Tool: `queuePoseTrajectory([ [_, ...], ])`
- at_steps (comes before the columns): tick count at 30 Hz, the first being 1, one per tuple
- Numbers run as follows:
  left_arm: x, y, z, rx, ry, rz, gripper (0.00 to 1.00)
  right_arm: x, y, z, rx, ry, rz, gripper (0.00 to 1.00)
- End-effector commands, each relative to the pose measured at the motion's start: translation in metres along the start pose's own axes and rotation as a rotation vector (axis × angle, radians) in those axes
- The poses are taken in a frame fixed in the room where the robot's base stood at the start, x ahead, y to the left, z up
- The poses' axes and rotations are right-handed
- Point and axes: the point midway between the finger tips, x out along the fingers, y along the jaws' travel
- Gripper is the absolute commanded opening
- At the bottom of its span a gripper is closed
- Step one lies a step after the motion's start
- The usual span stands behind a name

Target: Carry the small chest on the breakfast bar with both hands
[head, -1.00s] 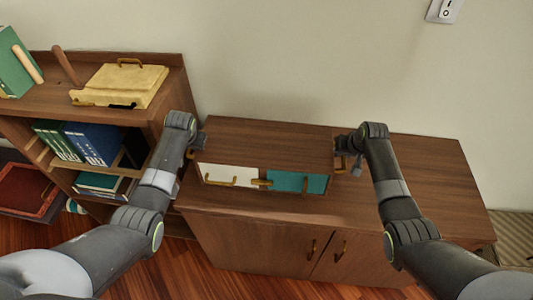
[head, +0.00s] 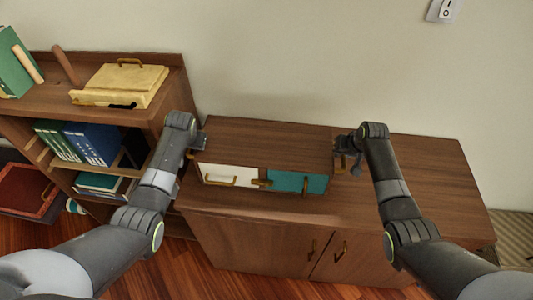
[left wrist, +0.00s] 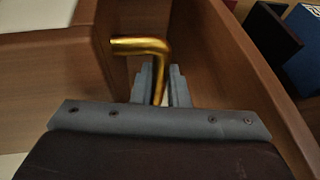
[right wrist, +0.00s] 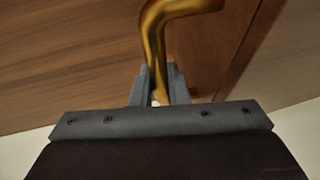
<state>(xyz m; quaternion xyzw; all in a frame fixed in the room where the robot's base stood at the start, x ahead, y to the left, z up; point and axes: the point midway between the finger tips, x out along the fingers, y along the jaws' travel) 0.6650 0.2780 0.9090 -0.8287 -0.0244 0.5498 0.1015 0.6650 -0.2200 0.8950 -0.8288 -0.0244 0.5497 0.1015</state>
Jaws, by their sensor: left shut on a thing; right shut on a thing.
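The small chest (head: 265,146) is a brown wooden box with a white drawer front (head: 229,175) and a teal drawer front (head: 290,182), each with a brass handle. It sits on the brown wooden cabinet top (head: 420,180). My left gripper (head: 199,142) is at the chest's left side; in the left wrist view its fingers (left wrist: 160,85) are shut on a brass side handle (left wrist: 142,47). My right gripper (head: 342,150) is at the right side; in the right wrist view its fingers (right wrist: 158,88) are shut on the other brass handle (right wrist: 165,20).
A bookshelf (head: 168,75) stands against the left end, with a yellow case (head: 122,84) on top and blue books (head: 92,143) inside. The wall is close behind. The cabinet top is clear to the right of the chest.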

Motion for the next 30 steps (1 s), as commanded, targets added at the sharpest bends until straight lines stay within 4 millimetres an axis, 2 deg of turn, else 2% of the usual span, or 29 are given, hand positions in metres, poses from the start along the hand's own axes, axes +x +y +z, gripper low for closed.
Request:
queuePoseTrajectory([
  [11, -0.008, -0.002, -0.005, 0.0, 0.005, -0.001, 0.0, -0.007, -0.002, -0.004, -0.001, 0.004, -0.001, 0.0],
  [30, -0.046, -0.01, -0.021, 0.0, 0.005, -0.001, 0.0, -0.046, -0.011, -0.02, -0.001, 0.004, -0.001, 0.0],
])
